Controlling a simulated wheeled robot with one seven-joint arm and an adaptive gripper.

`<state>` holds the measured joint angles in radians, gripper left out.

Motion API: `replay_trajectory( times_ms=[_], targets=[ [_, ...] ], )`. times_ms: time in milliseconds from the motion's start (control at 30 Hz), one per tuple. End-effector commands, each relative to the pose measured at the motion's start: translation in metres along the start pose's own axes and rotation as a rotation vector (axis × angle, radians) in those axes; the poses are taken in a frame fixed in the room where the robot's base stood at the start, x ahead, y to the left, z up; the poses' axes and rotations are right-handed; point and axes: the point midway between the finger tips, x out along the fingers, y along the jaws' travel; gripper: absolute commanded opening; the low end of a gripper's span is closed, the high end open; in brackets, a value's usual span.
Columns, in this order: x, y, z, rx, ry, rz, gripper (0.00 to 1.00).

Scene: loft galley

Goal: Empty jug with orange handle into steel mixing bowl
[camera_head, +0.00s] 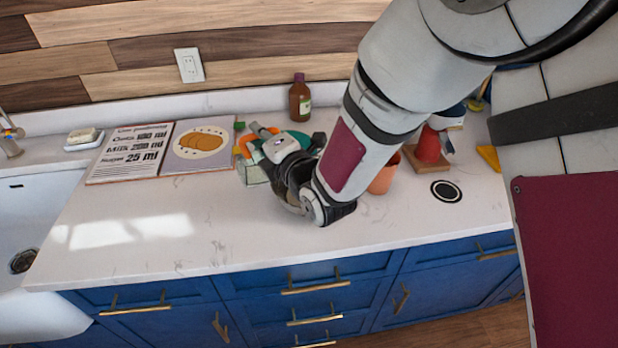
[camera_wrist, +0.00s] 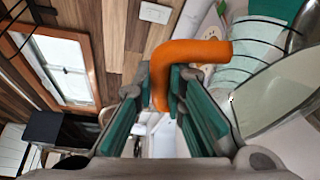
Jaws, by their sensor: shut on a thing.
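The jug is pale and see-through with dark measuring bands (camera_wrist: 252,62). It shows in the wrist view and partly in the head view (camera_head: 254,174), on the left side of my gripper. Its orange handle (camera_wrist: 182,52) also shows in the head view (camera_head: 242,147). My gripper (camera_wrist: 172,92) is shut on the handle; in the head view it is low over the counter (camera_head: 262,146). The jug's open mouth is at the right of the wrist view. A shiny grey curved edge (camera_wrist: 309,32) there may be the steel mixing bowl. I cannot make out the bowl in the head view.
An open recipe book (camera_head: 162,152) lies left of the jug. A brown bottle (camera_head: 300,98) stands behind my gripper. A terracotta pot (camera_head: 384,178) and a red object on a wooden board (camera_head: 432,164) are right. The front left counter (camera_head: 130,232) is clear; a sink (camera_head: 32,215) is far left.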

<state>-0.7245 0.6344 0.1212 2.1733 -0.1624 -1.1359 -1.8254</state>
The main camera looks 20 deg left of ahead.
Motion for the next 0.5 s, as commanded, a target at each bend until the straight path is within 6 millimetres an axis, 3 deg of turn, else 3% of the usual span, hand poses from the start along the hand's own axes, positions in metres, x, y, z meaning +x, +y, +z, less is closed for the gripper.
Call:
replay_trajectory(
  times_ms=[500],
  targets=[
    [-0.0035, -0.0031, 0.0093, 0.043, 0.000, 0.020, 0.00]
  ],
)
